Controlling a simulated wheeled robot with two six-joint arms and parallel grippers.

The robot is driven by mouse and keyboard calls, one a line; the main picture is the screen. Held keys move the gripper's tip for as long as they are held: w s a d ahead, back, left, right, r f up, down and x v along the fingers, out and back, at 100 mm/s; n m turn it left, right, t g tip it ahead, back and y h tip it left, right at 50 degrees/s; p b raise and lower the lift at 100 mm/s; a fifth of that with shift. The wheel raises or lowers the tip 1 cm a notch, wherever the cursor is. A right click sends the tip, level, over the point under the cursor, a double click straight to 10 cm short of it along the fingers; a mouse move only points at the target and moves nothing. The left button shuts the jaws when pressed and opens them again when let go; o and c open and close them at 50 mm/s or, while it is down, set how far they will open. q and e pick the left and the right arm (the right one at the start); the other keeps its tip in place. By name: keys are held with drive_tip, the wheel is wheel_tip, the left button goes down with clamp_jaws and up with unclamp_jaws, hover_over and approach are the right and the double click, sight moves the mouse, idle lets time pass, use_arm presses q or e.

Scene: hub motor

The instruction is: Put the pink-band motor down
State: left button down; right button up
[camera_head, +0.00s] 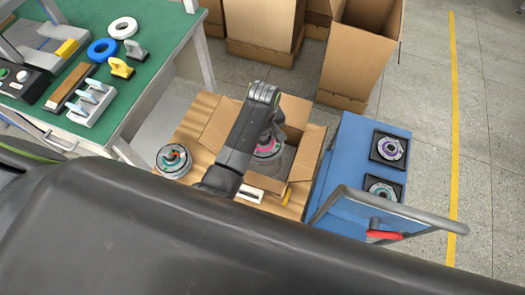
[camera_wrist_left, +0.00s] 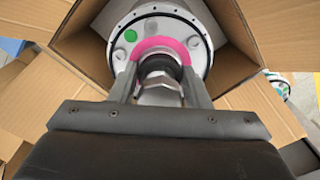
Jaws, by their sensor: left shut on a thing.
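The pink-band motor (camera_head: 268,149) is a round grey hub with a pink ring around its shaft; it also shows in the left wrist view (camera_wrist_left: 192,36). My left gripper (camera_head: 270,129) is shut on its shaft from above; its fingers stand on both sides of the shaft in the left wrist view (camera_wrist_left: 160,88). The motor is within the opening of a cardboard box (camera_head: 307,154) with open flaps. I cannot tell whether its underside touches the box floor. My left arm hides part of the box and motor. My right gripper is not in view.
The box stands on a wooden surface (camera_head: 196,122). Another motor (camera_head: 173,159) stands on its left. A blue cart (camera_head: 345,150) at the right carries two motors in black holders (camera_head: 388,148). Empty cartons (camera_head: 362,50) stand behind. A green workbench (camera_head: 150,75) is at the left.

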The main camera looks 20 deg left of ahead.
sight(264, 145)
use_arm(q)
drive_tip(key=shift+d+f, duration=0.1)
drive_tip(key=shift+f, duration=0.1)
wheel_tip(264, 145, down, 5)
drive_tip(key=shift+s+f, duration=0.1)
drive_tip(key=shift+s, duration=0.05)
drive_tip(key=shift+f+b, duration=0.4)
drive_tip(key=shift+f, duration=1.75)
drive_tip(key=shift+f, duration=0.1)
drive_tip(key=c, duration=0.8)
unclamp_jaws()
drive_tip(key=shift+s, duration=0.15)
drive_tip(key=shift+o, duration=0.2)
wheel_tip(264, 145, up, 12)
drive_tip(key=shift+r+p, duration=0.1)
drive_tip(key=shift+p, duration=0.5)
